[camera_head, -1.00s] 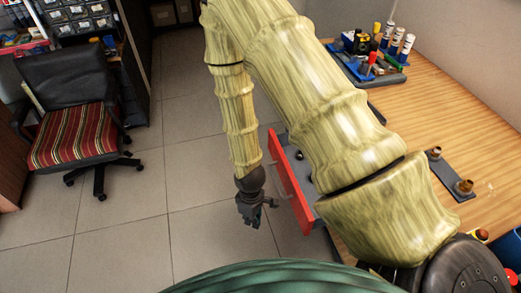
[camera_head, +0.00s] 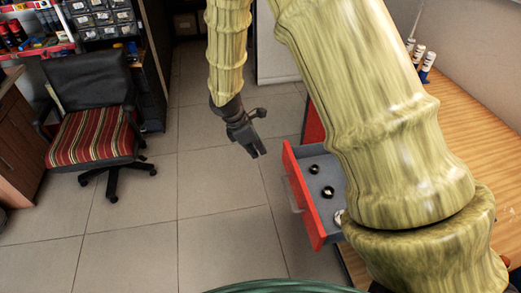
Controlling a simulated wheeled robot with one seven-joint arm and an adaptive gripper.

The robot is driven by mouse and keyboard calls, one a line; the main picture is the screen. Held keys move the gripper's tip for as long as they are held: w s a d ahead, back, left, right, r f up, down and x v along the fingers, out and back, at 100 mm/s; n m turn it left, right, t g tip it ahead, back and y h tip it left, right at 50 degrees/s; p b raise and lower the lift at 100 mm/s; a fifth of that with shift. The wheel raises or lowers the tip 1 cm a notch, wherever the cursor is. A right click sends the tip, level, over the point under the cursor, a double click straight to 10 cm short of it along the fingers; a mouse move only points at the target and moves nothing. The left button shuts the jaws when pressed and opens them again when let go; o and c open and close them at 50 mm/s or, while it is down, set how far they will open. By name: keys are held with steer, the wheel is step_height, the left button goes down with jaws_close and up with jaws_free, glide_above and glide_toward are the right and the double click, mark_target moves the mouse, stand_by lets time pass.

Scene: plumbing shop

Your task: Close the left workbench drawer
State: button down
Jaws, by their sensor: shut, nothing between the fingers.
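The workbench drawer (camera_head: 301,199) with a red front and grey inside stands open. It sticks out to the left from under the wooden workbench (camera_head: 470,125). Its pale handle (camera_head: 294,196) is on the outer face of the front. Black rings (camera_head: 314,169) and a lighter round piece (camera_head: 339,216) lie inside. My arm hides the drawer's inner end and part of the bench. My gripper (camera_head: 257,153) is shut and empty, above the floor, to the left of the drawer's far end and apart from it in the picture.
Another red panel (camera_head: 313,122) shows beyond the drawer, partly behind my arm. A black chair (camera_head: 92,105) with a striped seat stands at the left. Tubes (camera_head: 427,66) stand at the bench's back. The tiled floor (camera_head: 215,200) left of the drawer is clear.

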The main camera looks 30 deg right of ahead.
steer(key=s+d+f+p, duration=0.1)
steer(key=d+f+p, duration=0.1)
steer(key=d+f, duration=0.4)
steer(key=shift+s+d+f, duration=0.3)
steer(key=shift+d+f, duration=0.05)
steer(key=shift+f, duration=0.3)
steer(key=shift+d, duration=0.15)
